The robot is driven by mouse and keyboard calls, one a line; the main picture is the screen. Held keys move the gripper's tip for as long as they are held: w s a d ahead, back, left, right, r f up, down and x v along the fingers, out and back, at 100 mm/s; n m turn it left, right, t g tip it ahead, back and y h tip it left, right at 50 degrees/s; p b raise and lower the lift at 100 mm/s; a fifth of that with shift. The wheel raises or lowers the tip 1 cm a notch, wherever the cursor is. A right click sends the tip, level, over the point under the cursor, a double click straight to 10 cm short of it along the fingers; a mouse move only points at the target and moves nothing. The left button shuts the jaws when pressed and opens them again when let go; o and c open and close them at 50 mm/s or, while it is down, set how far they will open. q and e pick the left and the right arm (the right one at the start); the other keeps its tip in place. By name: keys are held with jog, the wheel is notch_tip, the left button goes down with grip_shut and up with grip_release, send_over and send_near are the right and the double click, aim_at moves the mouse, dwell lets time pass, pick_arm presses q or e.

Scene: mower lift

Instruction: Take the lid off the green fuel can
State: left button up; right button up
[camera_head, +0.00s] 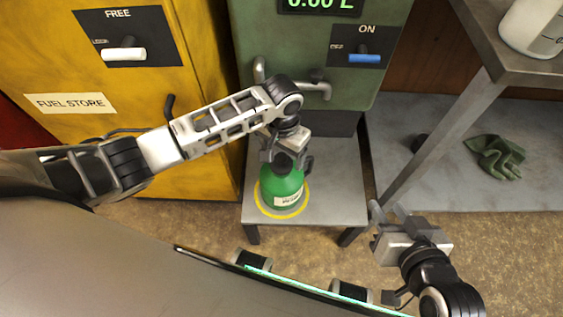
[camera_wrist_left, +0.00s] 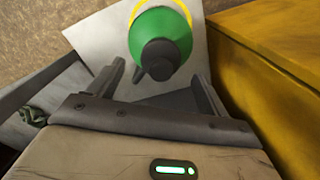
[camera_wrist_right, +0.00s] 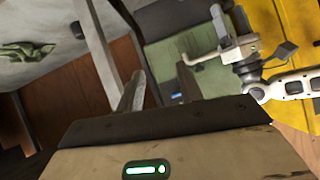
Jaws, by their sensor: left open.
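The green fuel can (camera_head: 283,188) stands upright on a small grey table, inside a yellow ring. Its dark round lid (camera_wrist_left: 160,57) is on the can and shows clearly in the left wrist view. My left gripper (camera_head: 288,158) is open just above the can's top. In the left wrist view the lid lies roughly between and slightly beyond the fingertips, with no clear contact. In the head view the gripper partly hides the lid. My right gripper (camera_head: 389,211) is open and empty, to the right of the small table.
The grey table (camera_head: 335,190) stands before a green dispenser (camera_head: 300,60) with a metal nozzle. A yellow fuel store cabinet (camera_head: 65,75) is at left. A metal bench (camera_head: 470,30) at right bears a white container (camera_head: 532,28).

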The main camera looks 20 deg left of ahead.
aim_at(282, 156)
pick_arm(q)
notch_tip(282, 156, down, 3)
jog(key=shift+s+a+f+b, duration=0.1)
jog(key=shift+b, duration=0.3)
pick_arm(e)
jog(key=f, duration=0.3)
jog(key=shift+w+a+g, duration=0.15)
jog(key=shift+a+g, duration=0.15)
pick_arm(q)
jog(key=c, duration=1)
jog(key=shift+c, duration=0.3)
pick_arm(e)
jog(key=shift+r, duration=0.25)
pick_arm(q)
jog(key=shift+r, duration=0.2)
